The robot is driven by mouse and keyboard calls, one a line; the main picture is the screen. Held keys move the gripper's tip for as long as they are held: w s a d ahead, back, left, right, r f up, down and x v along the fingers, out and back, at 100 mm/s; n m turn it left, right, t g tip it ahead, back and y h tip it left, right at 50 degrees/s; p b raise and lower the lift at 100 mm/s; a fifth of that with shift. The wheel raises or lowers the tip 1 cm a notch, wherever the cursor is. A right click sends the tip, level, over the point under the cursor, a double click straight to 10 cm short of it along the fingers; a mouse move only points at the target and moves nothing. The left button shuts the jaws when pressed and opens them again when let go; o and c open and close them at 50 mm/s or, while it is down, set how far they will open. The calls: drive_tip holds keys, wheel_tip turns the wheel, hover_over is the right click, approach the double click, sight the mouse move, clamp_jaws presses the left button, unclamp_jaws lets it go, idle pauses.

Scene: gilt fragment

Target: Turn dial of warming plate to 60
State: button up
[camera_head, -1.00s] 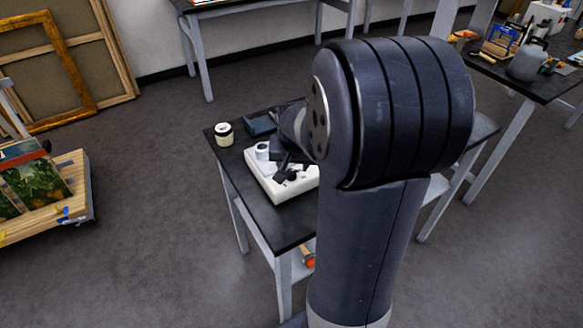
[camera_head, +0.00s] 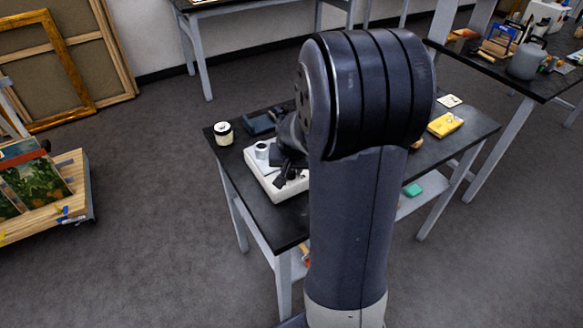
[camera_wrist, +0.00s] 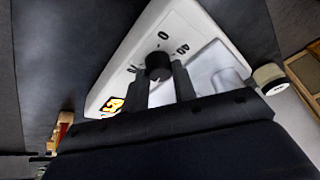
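The white warming plate (camera_head: 262,181) sits on the dark table, partly hidden by my arm in the head view. It also fills much of the wrist view (camera_wrist: 113,82). In the head view my gripper (camera_head: 284,172) is a dark shape over the plate.
A small light cup (camera_head: 262,150) shows at the plate's back.

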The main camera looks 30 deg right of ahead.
drive_tip(key=c, duration=0.4)
drive_tip(key=shift+c, duration=0.2)
drive_tip(key=shift+n, duration=0.3)
drive_tip(key=shift+d+n+y+b, duration=0.1)
drive_tip(key=shift+n+y+b, duration=0.35)
drive_tip(key=shift+n, duration=0.35)
drive_tip(key=o, duration=1)
